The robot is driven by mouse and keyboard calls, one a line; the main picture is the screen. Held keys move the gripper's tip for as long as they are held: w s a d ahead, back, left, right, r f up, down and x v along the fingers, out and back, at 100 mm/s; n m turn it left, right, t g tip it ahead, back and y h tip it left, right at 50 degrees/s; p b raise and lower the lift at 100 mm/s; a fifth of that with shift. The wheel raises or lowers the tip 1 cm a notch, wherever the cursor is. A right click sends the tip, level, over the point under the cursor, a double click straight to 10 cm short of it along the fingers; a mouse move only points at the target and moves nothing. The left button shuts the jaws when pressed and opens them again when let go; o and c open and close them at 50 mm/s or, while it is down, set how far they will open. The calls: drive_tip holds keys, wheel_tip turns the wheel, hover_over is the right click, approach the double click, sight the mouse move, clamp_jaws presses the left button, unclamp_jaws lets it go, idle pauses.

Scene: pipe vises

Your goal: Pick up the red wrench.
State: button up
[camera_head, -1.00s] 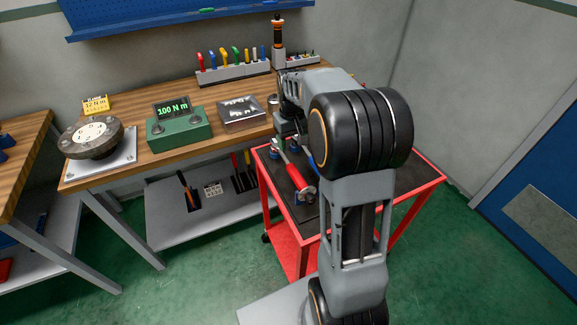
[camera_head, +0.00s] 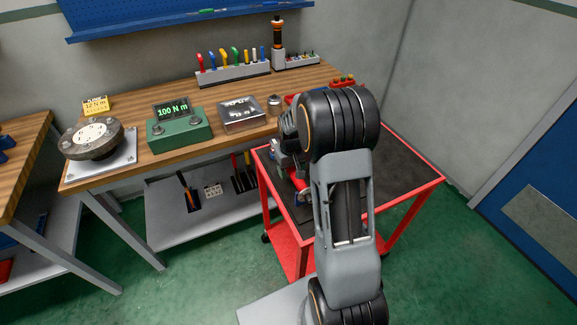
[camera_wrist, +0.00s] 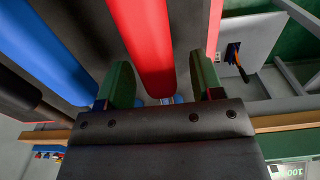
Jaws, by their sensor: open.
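The red wrench lies on the red-rimmed cart. In the head view only a short stretch of its red handle (camera_head: 301,183) shows beside my arm. In the wrist view its red handle (camera_wrist: 143,45) runs between the two green fingers of my gripper (camera_wrist: 161,82). My gripper is open, with a gap on each side of the handle and no clear contact. In the head view my arm hides most of the wrench and the fingers.
A blue handle (camera_wrist: 45,50) lies left of the red one in the wrist view. The cart's red rim (camera_head: 410,204) surrounds a dark top, bare at right. The wooden bench (camera_head: 190,88) behind holds a green torque tester (camera_head: 180,133) and a tool rack (camera_head: 234,74).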

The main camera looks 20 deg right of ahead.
drive_tip(key=shift+f, duration=0.55)
drive_tip(key=shift+c, duration=0.3)
drive_tip(key=shift+r, duration=0.1)
clamp_jaws()
